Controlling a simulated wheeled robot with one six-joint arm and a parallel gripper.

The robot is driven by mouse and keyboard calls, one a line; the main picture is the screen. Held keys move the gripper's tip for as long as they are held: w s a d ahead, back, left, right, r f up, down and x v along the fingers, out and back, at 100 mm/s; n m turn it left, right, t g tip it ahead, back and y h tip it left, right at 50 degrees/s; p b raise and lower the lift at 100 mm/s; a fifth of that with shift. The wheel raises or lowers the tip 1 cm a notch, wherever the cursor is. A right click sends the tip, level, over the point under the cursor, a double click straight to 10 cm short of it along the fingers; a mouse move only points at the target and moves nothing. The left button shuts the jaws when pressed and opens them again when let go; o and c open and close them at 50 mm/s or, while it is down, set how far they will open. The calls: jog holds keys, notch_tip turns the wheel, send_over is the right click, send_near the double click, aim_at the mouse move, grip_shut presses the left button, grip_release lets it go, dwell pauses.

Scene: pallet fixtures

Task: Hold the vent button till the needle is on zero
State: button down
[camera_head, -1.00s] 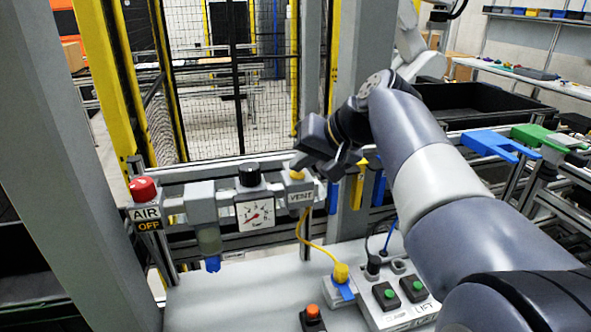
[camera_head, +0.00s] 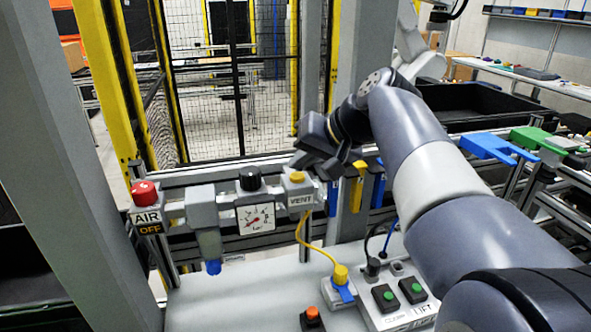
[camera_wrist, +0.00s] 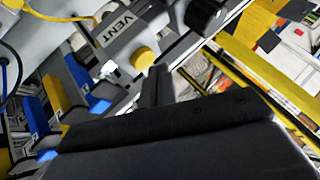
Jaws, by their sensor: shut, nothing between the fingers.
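The yellow vent button (camera_head: 297,177) sits on top of the grey block with the VENT label (camera_head: 300,200). The button also shows in the wrist view (camera_wrist: 145,60). My gripper (camera_head: 300,162) is shut and empty, its fingertips just above the button. In the wrist view the closed fingertips (camera_wrist: 158,72) are close beside the button, and a small gap seems to part them. The white pressure gauge (camera_head: 256,217) is left of the vent block. Its red needle lies slanted across the dial; the exact reading is too small to tell.
A red AIR knob (camera_head: 144,190) with an OFF label and a black knob (camera_head: 250,177) stand to the left. Blue and yellow hooks hang at right.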

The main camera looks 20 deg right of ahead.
aim_at(301, 178)
jog(key=shift+r, duration=0.35)
notch_tip(301, 178, up, 5)
jog(key=p, duration=0.4)
dwell(0.4)
